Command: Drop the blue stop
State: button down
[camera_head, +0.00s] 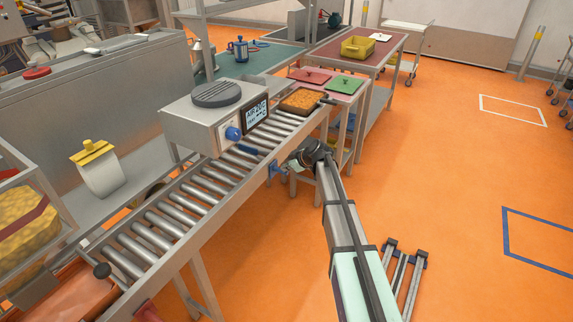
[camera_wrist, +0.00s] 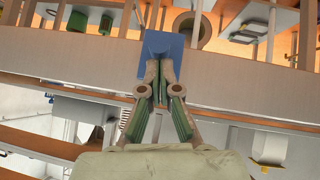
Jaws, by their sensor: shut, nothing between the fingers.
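A small blue piece (camera_head: 277,168), which looks like the stop's outer part, sits at the near side rail of the roller conveyor (camera_head: 205,190). A dark blue bar (camera_head: 250,150) lies across the rollers by the machine; I cannot tell whether the two are joined. My gripper (camera_head: 292,163) is beside the rail, just right of the blue piece, its fingers mostly hidden by the wrist. In the wrist view my gripper (camera_wrist: 158,72) is shut and empty. Its fingertips overlap a blue block (camera_wrist: 163,45) on the rail; contact is unclear.
A grey machine (camera_head: 190,120) with a screen and blue knob (camera_head: 233,133) straddles the conveyor. A brown tray (camera_head: 302,100) of orange-brown food sits at the conveyor's far end. A table with red and green boards (camera_head: 343,84) stands beyond.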

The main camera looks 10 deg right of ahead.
aim_at(288, 175)
notch_tip(288, 175, down, 5)
jog(key=b, duration=0.4)
jog(key=shift+r, duration=0.15)
jog(key=shift+s+r, duration=0.1)
dwell(0.3)
jog(key=w+a+r+b+v, duration=0.1)
jog(key=a+r+b+v, duration=0.1)
jog(key=v, duration=1.1)
jog(key=shift+b, duration=0.3)
jog(key=shift+r, duration=0.15)
